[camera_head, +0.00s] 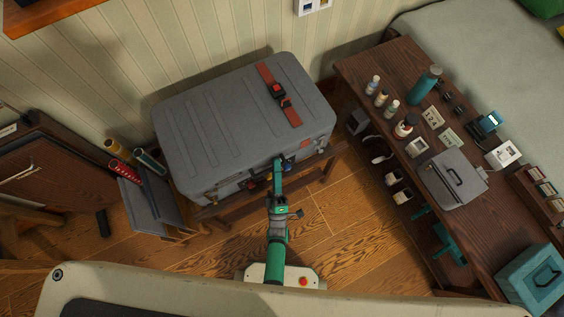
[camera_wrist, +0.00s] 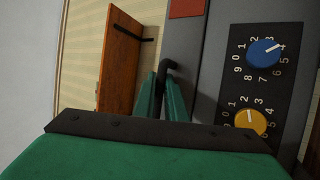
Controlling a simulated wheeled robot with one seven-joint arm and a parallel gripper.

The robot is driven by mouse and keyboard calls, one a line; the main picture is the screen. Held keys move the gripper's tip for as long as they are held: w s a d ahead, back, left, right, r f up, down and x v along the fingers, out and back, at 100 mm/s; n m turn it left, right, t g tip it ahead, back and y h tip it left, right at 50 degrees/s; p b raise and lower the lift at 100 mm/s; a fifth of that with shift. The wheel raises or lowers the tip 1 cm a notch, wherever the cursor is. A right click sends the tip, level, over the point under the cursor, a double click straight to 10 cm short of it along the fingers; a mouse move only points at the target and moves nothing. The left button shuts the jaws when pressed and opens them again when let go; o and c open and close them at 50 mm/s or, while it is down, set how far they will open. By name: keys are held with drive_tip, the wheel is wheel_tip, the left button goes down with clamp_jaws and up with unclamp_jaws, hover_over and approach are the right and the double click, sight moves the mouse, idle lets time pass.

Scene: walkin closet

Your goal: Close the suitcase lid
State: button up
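The grey ribbed suitcase (camera_head: 225,125) lies on a low wooden rack against the wall, a red strap across the right part of its lid. The lid looks down or nearly down; I cannot tell whether a gap is left at the front. My gripper (camera_head: 279,163) is at the suitcase's front side, right of its middle. In the wrist view, my gripper's green fingers (camera_wrist: 162,98) stand close together. A dark bent bar (camera_wrist: 169,67) shows between and just above them; whether they pinch it is unclear. A panel with a blue dial (camera_wrist: 263,53) and a yellow dial (camera_wrist: 251,122) is to their right.
A dark wooden bench (camera_head: 500,225) with bottles, small boxes and a grey case (camera_head: 452,180) stands right. Grey panels (camera_head: 150,203) and rolled tubes (camera_head: 122,170) stand left, close to the suitcase. The wooden floor (camera_head: 350,235) between is clear.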

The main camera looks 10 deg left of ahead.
drive_tip(key=v, duration=1.1)
drive_tip(key=shift+r, duration=0.1)
drive_tip(key=s+d+r+m+g+h, duration=0.1)
drive_tip(key=s+r+m+g, duration=0.3)
drive_tip(key=r, duration=0.8)
drive_tip(key=s+d+r+m+g+h, duration=0.2)
drive_tip(key=s+r+m, duration=0.6)
drive_tip(key=r+m, duration=0.4)
drive_tip(key=d+g, duration=0.1)
drive_tip(key=g, duration=0.1)
drive_tip(key=shift+s+r+m+g, duration=0.3)
drive_tip(key=shift+r+g, duration=0.05)
drive_tip(key=shift+g, duration=0.05)
